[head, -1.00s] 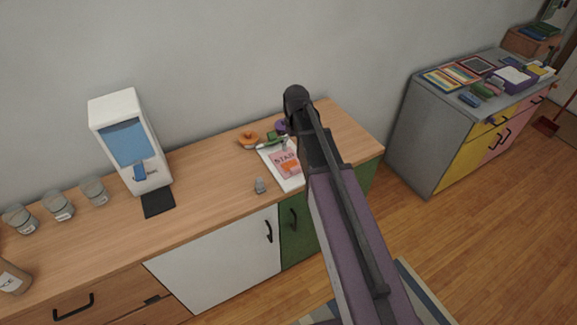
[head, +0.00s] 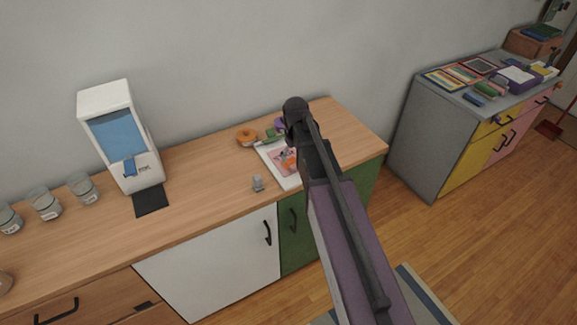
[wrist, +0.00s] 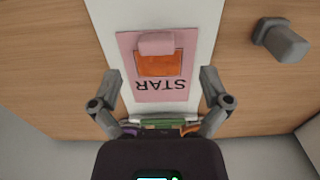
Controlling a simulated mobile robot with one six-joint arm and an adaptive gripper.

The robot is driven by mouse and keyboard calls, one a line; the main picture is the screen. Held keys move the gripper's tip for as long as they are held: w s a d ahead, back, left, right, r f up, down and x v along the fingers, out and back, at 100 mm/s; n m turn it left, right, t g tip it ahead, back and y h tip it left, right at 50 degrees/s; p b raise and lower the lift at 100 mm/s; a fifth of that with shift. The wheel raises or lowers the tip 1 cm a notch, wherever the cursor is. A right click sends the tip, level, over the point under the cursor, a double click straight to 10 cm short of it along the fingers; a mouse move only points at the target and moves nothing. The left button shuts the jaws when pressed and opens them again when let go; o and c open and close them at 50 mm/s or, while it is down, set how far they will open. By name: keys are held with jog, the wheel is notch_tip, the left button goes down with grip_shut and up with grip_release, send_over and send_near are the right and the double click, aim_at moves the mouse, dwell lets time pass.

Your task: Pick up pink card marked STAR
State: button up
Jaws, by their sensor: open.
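The pink card marked STAR (wrist: 160,92) lies on a white sheet or board (wrist: 203,40) on the wooden counter. In the wrist view its lettering is upside down, with an orange panel and a raised pink block on it. My gripper (wrist: 161,78) is open, with one finger at each side of the card, and nothing is between the fingers but the view of the card. Its height above the card is hard to judge. In the head view the card (head: 280,163) is partly hidden by my arm, which also hides most of the gripper.
A small grey object (head: 258,184) stands on the counter beside the white sheet. An orange ring-like item (head: 246,137) and green and purple items lie behind the card. A white dispenser (head: 108,98) and glass jars (head: 45,203) stand left.

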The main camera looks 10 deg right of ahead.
aim_at(295, 164)
jog(key=shift+f, duration=0.3)
jog(key=f+b, duration=0.3)
jog(key=shift+w+d, duration=0.1)
jog(key=shift+w, duration=0.15)
jog(key=shift+f+b, duration=1)
jog(key=shift+b, duration=0.15)
jog(key=c, duration=0.9)
